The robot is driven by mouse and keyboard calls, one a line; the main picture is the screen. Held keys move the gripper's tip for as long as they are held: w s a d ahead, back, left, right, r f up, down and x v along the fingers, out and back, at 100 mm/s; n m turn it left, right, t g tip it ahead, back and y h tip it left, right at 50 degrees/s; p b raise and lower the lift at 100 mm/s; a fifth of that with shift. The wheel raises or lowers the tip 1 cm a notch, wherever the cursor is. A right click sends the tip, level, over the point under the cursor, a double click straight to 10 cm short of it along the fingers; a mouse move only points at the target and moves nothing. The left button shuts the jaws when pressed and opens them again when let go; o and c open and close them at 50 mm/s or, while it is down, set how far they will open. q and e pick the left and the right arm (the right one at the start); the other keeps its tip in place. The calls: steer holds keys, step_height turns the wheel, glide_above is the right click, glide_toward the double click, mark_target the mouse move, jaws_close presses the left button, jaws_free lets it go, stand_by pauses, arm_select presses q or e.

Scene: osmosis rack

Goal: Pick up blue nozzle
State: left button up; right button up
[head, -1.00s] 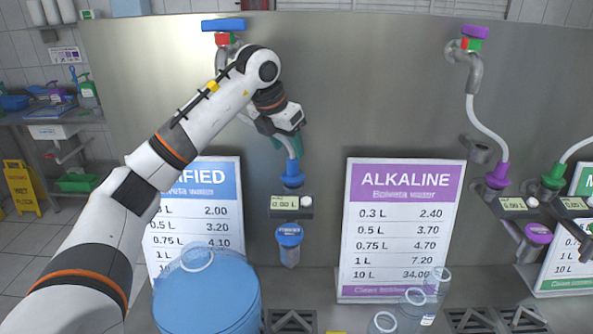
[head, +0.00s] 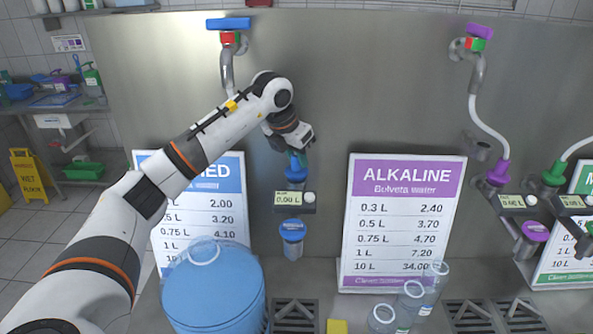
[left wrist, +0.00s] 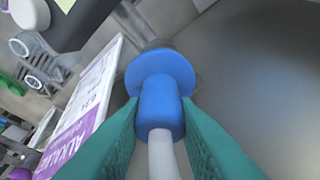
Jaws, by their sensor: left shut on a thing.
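The blue nozzle (head: 295,172) is upright just above a small display unit on the steel panel, below my left gripper (head: 298,158). In the left wrist view the nozzle (left wrist: 161,85) has a wide blue collar and a pale hose (left wrist: 161,158) at its near end. The green fingers of my left gripper (left wrist: 160,112) are closed around its narrower blue body, one on each side. A dark grey part shows behind the collar; whether the nozzle is still seated in it, I cannot tell. My right gripper is not in view.
A display unit (head: 288,198) and a blue-capped holder (head: 292,228) are below the nozzle. A large blue bottle (head: 212,295) stands lower left. The alkaline price sign (head: 402,225) is to the right, with clear bottles (head: 411,302) in front. Bare panel separates nozzle and sign.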

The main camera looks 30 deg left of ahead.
arm_select(q)
steer(key=shift+r, duration=0.1)
steer(key=shift+r+b, duration=0.4)
steer(key=shift+r, duration=0.2)
step_height(320, 180, up, 8)
steer(key=shift+b, duration=1.1)
steer(key=shift+r+p, duration=2.25)
steer(key=shift+r, duration=0.35)
